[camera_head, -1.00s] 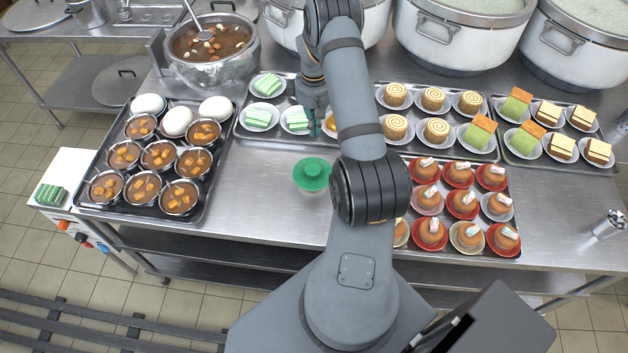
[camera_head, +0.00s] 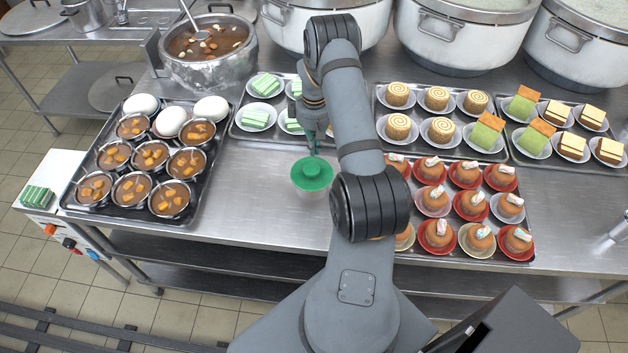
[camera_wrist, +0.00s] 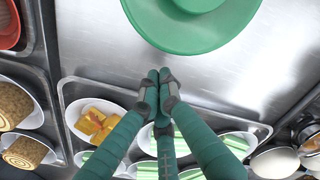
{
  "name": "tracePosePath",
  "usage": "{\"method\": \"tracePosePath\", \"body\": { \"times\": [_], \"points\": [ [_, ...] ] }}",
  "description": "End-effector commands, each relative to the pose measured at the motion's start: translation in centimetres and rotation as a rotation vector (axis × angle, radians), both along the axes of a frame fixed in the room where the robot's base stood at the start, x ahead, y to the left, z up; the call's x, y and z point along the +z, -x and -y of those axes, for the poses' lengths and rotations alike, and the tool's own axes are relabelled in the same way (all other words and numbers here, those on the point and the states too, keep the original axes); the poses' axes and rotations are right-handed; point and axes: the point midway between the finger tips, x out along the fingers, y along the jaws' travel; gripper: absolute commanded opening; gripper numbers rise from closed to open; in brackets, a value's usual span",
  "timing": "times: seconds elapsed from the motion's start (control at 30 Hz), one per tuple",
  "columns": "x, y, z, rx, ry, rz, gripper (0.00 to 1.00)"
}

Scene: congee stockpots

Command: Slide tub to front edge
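The tub (camera_head: 311,192) has a pale see-through body and a round green lid (camera_head: 311,174) with a raised centre. It stands upright on the steel counter, left of my arm, some way back from the counter's front edge. In the wrist view the lid (camera_wrist: 190,25) is cut off by the top edge. My gripper (camera_head: 315,150) points down just behind the tub, on the side toward the pots. Its teal fingers (camera_wrist: 158,80) are together with nothing between them. In the wrist view a small gap shows between fingertips and lid rim. I cannot tell whether they touch the tub's body.
Left is a tray of soup bowls and white buns (camera_head: 152,160); behind are plates of green-striped cakes (camera_head: 256,118). Right is a tray of brown cakes on red plates (camera_head: 468,205). Large pots (camera_head: 455,35) line the back. Bare counter (camera_head: 262,205) lies left and front of the tub.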

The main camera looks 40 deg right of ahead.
Motion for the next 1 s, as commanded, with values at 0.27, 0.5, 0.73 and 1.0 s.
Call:
{"method": "tracePosePath", "body": {
  "times": [0.27, 0.5, 0.73, 1.0],
  "points": [
    [0.0, 0.0, 0.0, 0.0, 0.0, 0.0, 0.0],
    [0.0, 0.4, -0.4, 0.001, 0.0, 0.0, 0.0],
    [0.0, 1.0, -1.0, 0.0, 0.0, -0.001, 0.0],
    [0.0, 1.7, -1.6, 0.0, 0.0, 0.0, 0.0]
  ]
}}
